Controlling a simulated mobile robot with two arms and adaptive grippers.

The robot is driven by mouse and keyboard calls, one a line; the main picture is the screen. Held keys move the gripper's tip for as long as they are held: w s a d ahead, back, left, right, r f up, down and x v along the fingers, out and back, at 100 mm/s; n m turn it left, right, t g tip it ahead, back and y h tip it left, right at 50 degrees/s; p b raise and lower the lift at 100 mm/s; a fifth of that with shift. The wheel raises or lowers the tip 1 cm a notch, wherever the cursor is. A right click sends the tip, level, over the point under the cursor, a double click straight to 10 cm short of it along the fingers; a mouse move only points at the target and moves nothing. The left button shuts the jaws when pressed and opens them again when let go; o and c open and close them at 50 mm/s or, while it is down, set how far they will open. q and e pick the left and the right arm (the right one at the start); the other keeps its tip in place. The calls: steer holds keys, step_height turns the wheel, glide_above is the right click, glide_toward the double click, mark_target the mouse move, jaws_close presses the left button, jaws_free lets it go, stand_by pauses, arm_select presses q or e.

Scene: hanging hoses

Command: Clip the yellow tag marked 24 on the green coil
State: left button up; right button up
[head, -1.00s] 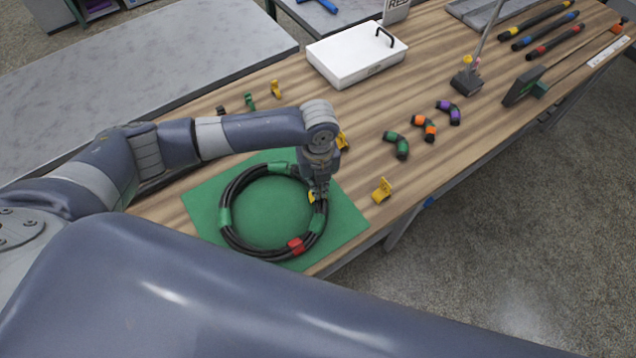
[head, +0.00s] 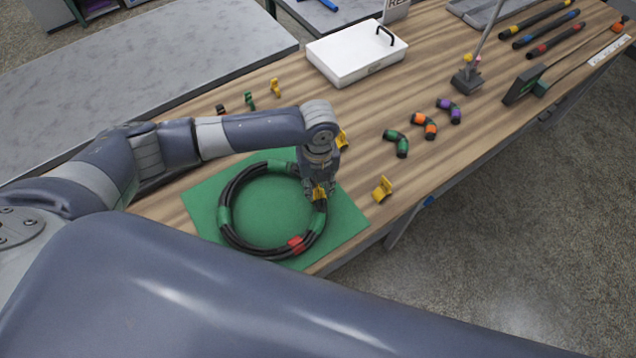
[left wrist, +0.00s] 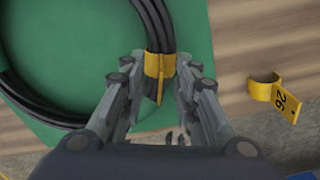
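The coil (head: 226,217) is black hose with green bands and one red band, lying on the green mat. A yellow tag (left wrist: 160,68) sits around the coil's hose in the left wrist view; its number cannot be read. It also shows in the head view (head: 320,193). My left gripper (left wrist: 157,68) is above the coil's right side, its fingers open on both sides of this tag, with gaps between. Another yellow tag (left wrist: 274,97), marked 26, lies on the table to the right; it shows in the head view too (head: 382,188). My right gripper is not in view.
The green mat (head: 345,218) lies near the table's front edge. Another yellow tag (head: 342,139) is just behind my left gripper. Short hose pieces (head: 424,126) and a white case (head: 355,55) are farther back. Wood between them is clear.

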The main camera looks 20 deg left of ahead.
arm_select(q)
step_height(320, 180, up, 12)
stand_by(0.5)
